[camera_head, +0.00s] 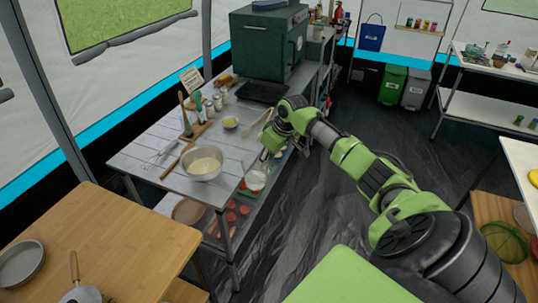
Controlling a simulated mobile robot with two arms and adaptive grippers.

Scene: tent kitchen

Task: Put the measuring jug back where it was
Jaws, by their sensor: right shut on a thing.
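My right gripper (266,160) is at the right edge of the metal work table (142,157). It is shut on the measuring jug (256,181), a small clear jug with whitish contents. The jug hangs just below the gripper, at the table's edge and right of the steel bowl. From this angle I cannot tell whether the jug touches the table. My left gripper is not in view.
A steel bowl (203,164) with pale contents stands left of the jug. A dark green oven (268,42) is behind. A wooden table (95,235) is front left. The dark floor beside the table is clear.

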